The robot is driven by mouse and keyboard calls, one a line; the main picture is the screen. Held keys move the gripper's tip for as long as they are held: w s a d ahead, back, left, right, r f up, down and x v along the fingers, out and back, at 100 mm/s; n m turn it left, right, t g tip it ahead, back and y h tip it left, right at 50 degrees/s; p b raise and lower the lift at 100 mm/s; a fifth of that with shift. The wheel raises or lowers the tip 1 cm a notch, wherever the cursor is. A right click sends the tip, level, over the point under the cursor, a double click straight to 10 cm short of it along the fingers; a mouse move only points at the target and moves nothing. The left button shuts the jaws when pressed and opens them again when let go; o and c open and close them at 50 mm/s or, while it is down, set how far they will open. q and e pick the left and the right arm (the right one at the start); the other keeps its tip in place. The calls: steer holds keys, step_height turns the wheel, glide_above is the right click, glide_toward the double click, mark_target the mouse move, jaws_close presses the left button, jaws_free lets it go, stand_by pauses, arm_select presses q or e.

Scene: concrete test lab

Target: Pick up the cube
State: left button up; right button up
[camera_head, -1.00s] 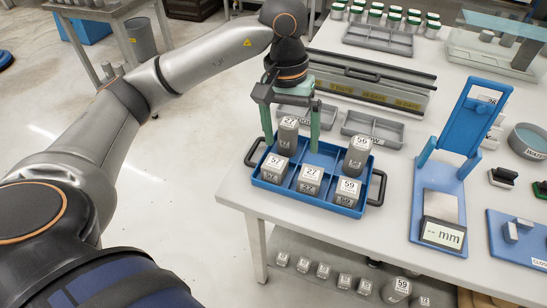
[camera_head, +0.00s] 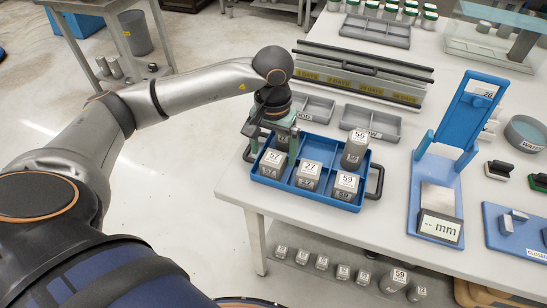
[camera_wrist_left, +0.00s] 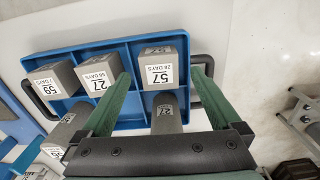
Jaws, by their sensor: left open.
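A grey cube labelled 57 (camera_head: 271,163) sits in the front left compartment of the blue tray (camera_head: 315,197). A cube labelled 27 (camera_head: 308,175) and a cube labelled 59 (camera_head: 344,186) stand in the same row. My left gripper (camera_head: 273,147) is open over the tray's left side, just behind cube 57, and hides much of the back left compartment. In the left wrist view its green fingers (camera_wrist_left: 162,76) are spread to either side of cube 57 (camera_wrist_left: 158,68); contact cannot be told. The cylinder labelled 27 (camera_wrist_left: 166,115) also shows between them.
A cylinder labelled 56 (camera_head: 355,150) stands in the tray's back right compartment. Grey trays (camera_head: 371,122) and a grey rack (camera_head: 362,76) lie behind. A blue measuring stand (camera_head: 437,190) is at the right. Bare table lies between tray and stand.

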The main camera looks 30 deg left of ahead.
arm_select(q)
steer(key=shift+f, duration=0.95)
steer(key=shift+c, duration=0.2)
steer(key=shift+r, duration=0.1)
jaws_close()
